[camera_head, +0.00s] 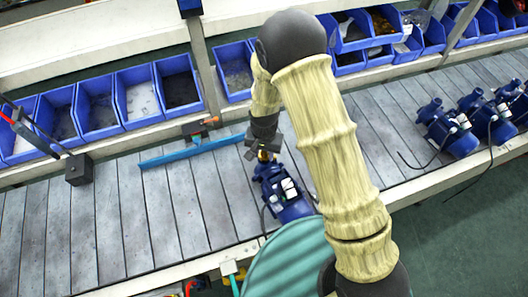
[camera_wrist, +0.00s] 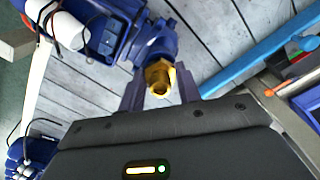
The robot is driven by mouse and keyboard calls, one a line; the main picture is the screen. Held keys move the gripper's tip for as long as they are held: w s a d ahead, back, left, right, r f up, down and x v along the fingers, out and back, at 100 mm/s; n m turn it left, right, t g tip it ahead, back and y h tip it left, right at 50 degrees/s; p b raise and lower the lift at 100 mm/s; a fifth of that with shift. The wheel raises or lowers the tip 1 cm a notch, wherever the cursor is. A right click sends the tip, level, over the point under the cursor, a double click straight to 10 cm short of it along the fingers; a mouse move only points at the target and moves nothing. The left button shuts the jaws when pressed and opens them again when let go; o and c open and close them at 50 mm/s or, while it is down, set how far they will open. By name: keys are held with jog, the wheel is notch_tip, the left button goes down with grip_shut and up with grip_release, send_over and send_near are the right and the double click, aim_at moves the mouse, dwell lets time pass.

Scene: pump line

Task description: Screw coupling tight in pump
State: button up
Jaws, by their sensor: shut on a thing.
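The blue pump (camera_head: 278,190) lies on the slatted conveyor below my gripper, and it also shows at the upper left of the wrist view (camera_wrist: 112,28). The brass coupling (camera_wrist: 159,77) sits at the pump's blue port, between my gripper's fingers; in the head view it is a small yellowish spot (camera_head: 264,156). My gripper (camera_wrist: 160,92) is shut on the coupling, its two dark fingers on either side of it. How deep the coupling's thread sits in the port is hidden.
A blue bar (camera_head: 192,151) lies across the conveyor (camera_head: 110,215) left of the pump. More blue pumps (camera_head: 447,128) stand at the right. Blue bins (camera_head: 137,94) line the far side. The slats at the left are mostly clear.

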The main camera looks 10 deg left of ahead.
jog(key=shift+f, duration=0.25)
jog(key=o, duration=1.1)
jog(key=shift+r, duration=0.1)
jog(key=shift+r+p, duration=1.95)
jog(key=shift+r, duration=1)
notch_tip(320, 180, up, 17)
jog(key=b, duration=0.4)
jog(key=shift+r+b, duration=0.2)
jog(key=shift+b, duration=0.2)
